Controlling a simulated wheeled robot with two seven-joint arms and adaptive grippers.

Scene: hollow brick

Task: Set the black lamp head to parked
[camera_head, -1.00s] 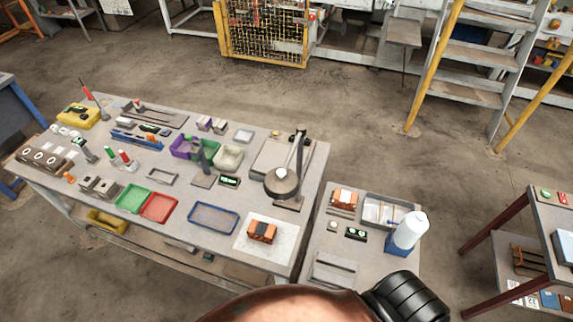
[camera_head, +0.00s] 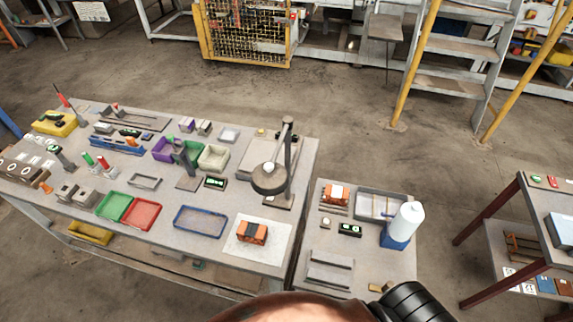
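The lamp stands near the right end of the long workbench (camera_head: 175,225). Its round dark head (camera_head: 270,178) hangs low over the bench top, on an arm from an upright post (camera_head: 289,160). The post rises from a base plate at the bench's right side. No marking for a parked position can be made out. Neither of my grippers is in view; only a part of my own body shows at the bottom edge.
An orange-and-black block (camera_head: 252,233) lies on a white sheet (camera_head: 277,246) in front of the lamp. A blue tray (camera_head: 200,234), a red tray (camera_head: 158,227) and a green tray (camera_head: 114,206) lie further left. A smaller side table (camera_head: 375,273) with a white bottle (camera_head: 405,222) stands right, beyond a narrow gap.

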